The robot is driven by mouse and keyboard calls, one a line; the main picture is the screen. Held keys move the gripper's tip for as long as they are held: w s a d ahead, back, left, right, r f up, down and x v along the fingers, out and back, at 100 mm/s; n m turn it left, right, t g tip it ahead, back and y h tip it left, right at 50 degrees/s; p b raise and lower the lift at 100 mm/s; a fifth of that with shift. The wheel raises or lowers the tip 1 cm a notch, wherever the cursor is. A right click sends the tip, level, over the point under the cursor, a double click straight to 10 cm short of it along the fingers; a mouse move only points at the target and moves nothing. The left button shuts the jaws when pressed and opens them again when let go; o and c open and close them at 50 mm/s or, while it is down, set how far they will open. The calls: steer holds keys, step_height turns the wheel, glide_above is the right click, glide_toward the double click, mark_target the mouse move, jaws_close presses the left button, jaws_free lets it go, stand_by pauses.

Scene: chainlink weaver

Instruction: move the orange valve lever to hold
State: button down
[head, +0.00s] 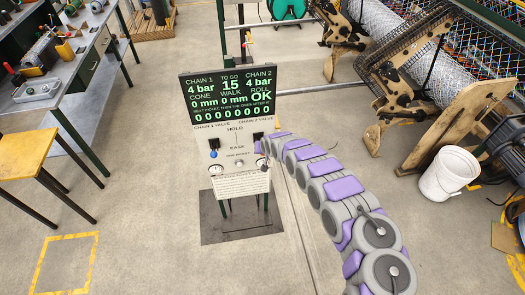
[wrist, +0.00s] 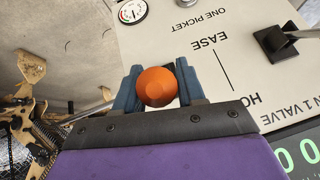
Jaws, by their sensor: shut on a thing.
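The orange valve lever's round knob (wrist: 157,87) sits between the two blue fingers of my gripper (wrist: 158,90) in the wrist view. The fingers are closed around it, one on each side. The panel (wrist: 190,18) appears upside down, with a line running from EASE to HOLD. The knob appears beside that line, but its exact setting cannot be told. In the head view, the control panel (head: 238,158) stands upright, and my arm reaches its right side; the knob is not clear there.
A second lever has a black base (wrist: 275,43) in the wrist view and a blue knob (head: 214,143) in the head view. The display (head: 230,93) reads 4 bar for both chains. A white bucket (head: 449,174) stands right. Floor at left front is clear.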

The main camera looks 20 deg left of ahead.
steer(key=shift+w+a+r, duration=0.25)
steer(key=shift+w+r, duration=0.3)
steer(key=shift+r, duration=0.3)
steer(key=c, duration=0.8)
jaws_free()
steer(key=shift+a+f, duration=0.1)
steer(key=shift+f, duration=0.05)
steer(key=p+v, duration=1)
steer(key=v, duration=0.7)
steer(key=shift+s+p, duration=0.1)
steer(key=shift+p, duration=0.3)
